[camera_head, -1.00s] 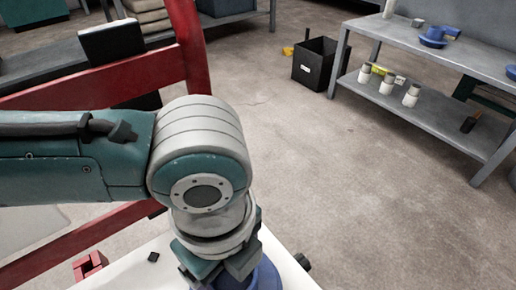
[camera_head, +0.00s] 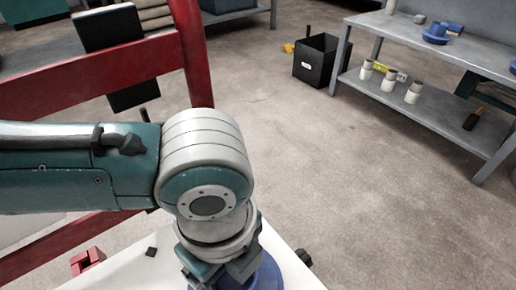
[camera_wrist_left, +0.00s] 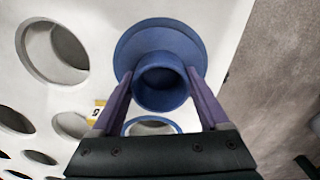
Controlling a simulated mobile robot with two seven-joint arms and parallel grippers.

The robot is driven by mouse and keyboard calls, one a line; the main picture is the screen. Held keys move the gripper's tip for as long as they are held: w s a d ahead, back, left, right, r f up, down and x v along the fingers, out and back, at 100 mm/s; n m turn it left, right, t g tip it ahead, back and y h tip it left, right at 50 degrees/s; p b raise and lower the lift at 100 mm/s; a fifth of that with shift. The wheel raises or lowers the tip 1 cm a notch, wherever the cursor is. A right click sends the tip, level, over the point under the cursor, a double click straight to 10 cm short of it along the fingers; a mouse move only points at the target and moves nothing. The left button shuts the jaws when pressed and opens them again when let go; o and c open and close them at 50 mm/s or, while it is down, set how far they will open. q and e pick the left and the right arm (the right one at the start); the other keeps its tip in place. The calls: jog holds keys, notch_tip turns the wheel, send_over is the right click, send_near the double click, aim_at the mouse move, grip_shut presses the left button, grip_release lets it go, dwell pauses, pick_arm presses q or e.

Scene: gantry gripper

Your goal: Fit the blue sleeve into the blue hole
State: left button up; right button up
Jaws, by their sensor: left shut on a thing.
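The blue sleeve (camera_wrist_left: 160,88) is a short tube with a wide flange, and it sits between my left gripper's (camera_wrist_left: 158,74) two fingers in the left wrist view. The gripper is shut on it. The blue hole (camera_wrist_left: 150,125), marked by a blue rim in a white panel (camera_wrist_left: 90,15), shows just below the tube, partly covered by sleeve and gripper. The sleeve appears over the panel beside the hole; I cannot tell the gap. In the head view, the blue flange (camera_head: 267,277) shows beside my left gripper (camera_head: 225,280). My right gripper is in neither current view.
The panel has several plain holes (camera_wrist_left: 55,52) and a yellow label (camera_wrist_left: 97,108). A red frame (camera_head: 100,75) stands behind my arm. A grey shelf (camera_head: 420,110) with several white and blue parts stands at right, a black box (camera_head: 318,60) beside it. The floor between is clear.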

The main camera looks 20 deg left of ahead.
aim_at(233, 282)
pick_arm(q)
jog(key=shift+f, duration=0.25)
jog(key=o, duration=1.5)
notch_tip(233, 282, up, 10)
jog(key=p, duration=0.6)
